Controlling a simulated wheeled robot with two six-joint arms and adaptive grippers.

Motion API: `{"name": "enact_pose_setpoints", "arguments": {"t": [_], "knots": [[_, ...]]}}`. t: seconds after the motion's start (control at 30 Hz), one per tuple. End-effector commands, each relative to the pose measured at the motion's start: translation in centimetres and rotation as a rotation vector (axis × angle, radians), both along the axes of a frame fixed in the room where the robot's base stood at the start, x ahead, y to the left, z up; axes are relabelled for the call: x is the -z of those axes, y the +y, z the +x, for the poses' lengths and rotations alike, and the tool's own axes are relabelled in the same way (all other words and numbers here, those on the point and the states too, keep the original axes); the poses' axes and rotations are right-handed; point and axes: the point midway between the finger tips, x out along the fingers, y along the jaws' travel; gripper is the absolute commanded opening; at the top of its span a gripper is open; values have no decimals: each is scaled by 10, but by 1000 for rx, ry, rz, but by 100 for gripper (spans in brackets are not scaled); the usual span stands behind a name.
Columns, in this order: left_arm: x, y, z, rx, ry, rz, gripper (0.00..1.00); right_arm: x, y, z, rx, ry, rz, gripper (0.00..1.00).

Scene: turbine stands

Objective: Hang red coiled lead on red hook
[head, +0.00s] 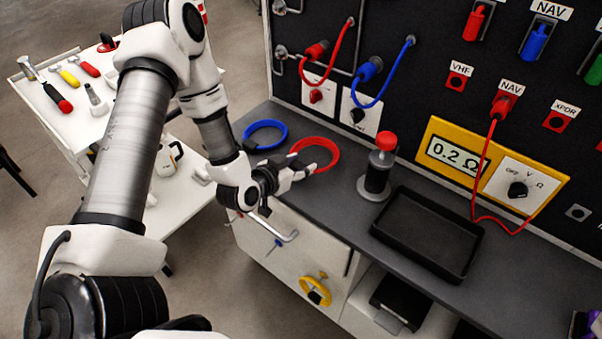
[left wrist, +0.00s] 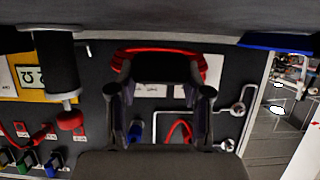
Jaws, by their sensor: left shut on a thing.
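The red coiled lead (head: 331,147) is a ring at the back of the dark grey bench top. My left gripper (head: 300,166) is shut on the near side of this ring. In the left wrist view the red lead (left wrist: 160,49) shows as a red band across the far end of the fingers. I cannot make out the red hook clearly; my left gripper and forearm cover part of the bench's front edge. My right gripper is not in view.
A blue coiled lead (head: 265,123) lies left of the red one. A red-topped black cylinder (head: 377,175) and a black tray (head: 430,232) stand to the right. A yellow coil (head: 315,291) hangs on the front panel beyond a metal handle (head: 284,238). Plugged leads loop from the black panel behind.

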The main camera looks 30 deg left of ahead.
Motion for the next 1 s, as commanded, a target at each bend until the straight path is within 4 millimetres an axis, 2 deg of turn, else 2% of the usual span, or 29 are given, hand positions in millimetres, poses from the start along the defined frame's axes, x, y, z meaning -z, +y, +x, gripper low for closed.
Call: {"name": "enact_pose_setpoints", "arguments": {"t": [0.03,0.1,0.17,0.37,0.4,0.47,0.77,0.87,1.0], "knots": [[4,-2,7,4,0,4,0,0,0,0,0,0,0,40],[22,-1,5,3,4,2,0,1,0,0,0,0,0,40],[26,-1,5,2,2,3,0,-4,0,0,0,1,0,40],[32,-1,5,2,1,-1,0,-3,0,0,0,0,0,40],[32,-1,4,2,2,-1,52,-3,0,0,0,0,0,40],[32,-1,4,2,2,-1,74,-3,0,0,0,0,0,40],[33,-1,5,1,0,1,74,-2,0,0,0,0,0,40],[40,-1,4,1,0,0,74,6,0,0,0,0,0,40],[25,3,-21,-5,1,-6,74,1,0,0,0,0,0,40]]}}
